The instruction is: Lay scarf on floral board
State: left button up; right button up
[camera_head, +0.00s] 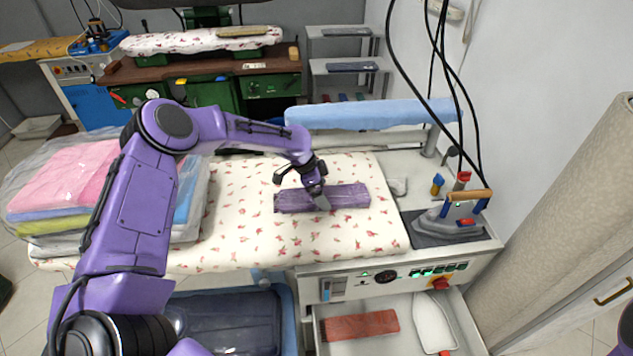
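A folded purple scarf (348,195) lies flat on the floral board (250,235), a padded cream surface with small red flowers. My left gripper (320,201) points down over the middle of the scarf. Its grey fingertips are at the scarf's top and seem to touch it. The fingers overlap in this view, so I cannot tell whether they grip the cloth. A red folded cloth (360,326) lies in the open drawer below. My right gripper is not in view; only a bit of my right arm shows at the right edge.
A stack of folded clothes in clear plastic (65,185) covers the board's left end. An iron (455,218) stands on a dark pad at right. A blue padded arm (370,112) runs behind the board, and cables hang above. A blue bin (225,320) sits below.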

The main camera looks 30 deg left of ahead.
pick_arm(q)
jog(key=b+v, duration=0.1)
jog(key=v, duration=1)
jog(key=shift+b, duration=0.4)
jog(key=shift+s+r, duration=0.1)
